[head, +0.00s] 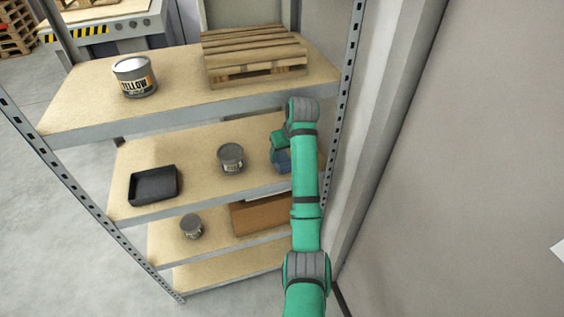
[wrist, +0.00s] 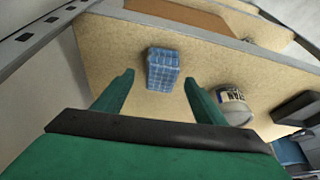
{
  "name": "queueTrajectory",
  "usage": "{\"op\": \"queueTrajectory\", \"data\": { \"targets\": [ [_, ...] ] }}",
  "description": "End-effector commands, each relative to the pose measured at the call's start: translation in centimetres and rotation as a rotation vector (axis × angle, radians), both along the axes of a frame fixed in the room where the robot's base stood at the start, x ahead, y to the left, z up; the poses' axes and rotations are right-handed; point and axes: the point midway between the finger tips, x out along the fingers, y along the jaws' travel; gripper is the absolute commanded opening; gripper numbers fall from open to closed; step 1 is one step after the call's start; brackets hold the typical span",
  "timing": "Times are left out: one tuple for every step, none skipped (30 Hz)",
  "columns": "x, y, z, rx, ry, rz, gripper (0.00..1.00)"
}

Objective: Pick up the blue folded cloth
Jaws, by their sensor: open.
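The blue folded cloth (wrist: 162,70) lies on a wooden shelf board in the wrist view. It is a small block with a light checked pattern. My gripper (wrist: 158,82) is open, with one green finger to the left of the cloth and one to the right. The fingers look apart from the cloth, and nothing is held. In the head view a blue patch of the cloth (head: 283,161) shows on the second shelf, mostly hidden behind my green arm. My fingertips are hidden in that view.
A grey can (head: 231,158) stands left of the cloth on the same shelf, with a black tray (head: 153,185) farther left. A perforated upright (head: 345,85) is close to my arm.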

Motion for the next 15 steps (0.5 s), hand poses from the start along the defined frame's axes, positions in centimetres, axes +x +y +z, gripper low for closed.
{"op": "queueTrajectory", "data": {
  "targets": [
    [0.1, 0.1, -0.4, 0.0, 0.002, 0.0, 0.65],
    [0.2, 0.2, -0.7, 0.0, 0.002, 0.0, 0.65],
    [0.3, 0.4, -1.1, 0.0, 0.001, 0.001, 0.65],
    [0.5, 0.5, -1.6, 0.0, 0.002, 0.001, 0.65],
    [0.6, 0.7, -2.0, 0.0, 0.003, 0.0, 0.65],
    [0.8, 0.8, -2.5, 0.0, 0.002, 0.0, 0.65],
    [0.9, 0.9, -2.9, 0.0, 0.002, 0.0, 0.65],
    [1.1, 0.9, -3.3, 0.0, 0.002, -0.001, 0.65],
    [1.3, 1.0, -3.7, 0.0, 0.002, -0.001, 0.65],
    [1.4, 1.0, -4.0, 0.0, 0.002, -0.001, 0.65],
    [1.5, 1.1, -4.2, 0.001, 0.001, -0.001, 0.65],
    [1.6, 1.1, -4.4, 0.0, 0.001, -0.001, 0.65],
    [1.6, 1.1, -4.6, 0.0, 0.0, -0.001, 0.65],
    [1.6, 1.1, -4.7, 0.0, 0.0, -0.001, 0.65],
    [1.7, 1.1, -4.7, 0.0, 0.0, -0.001, 0.65]
  ]
}}
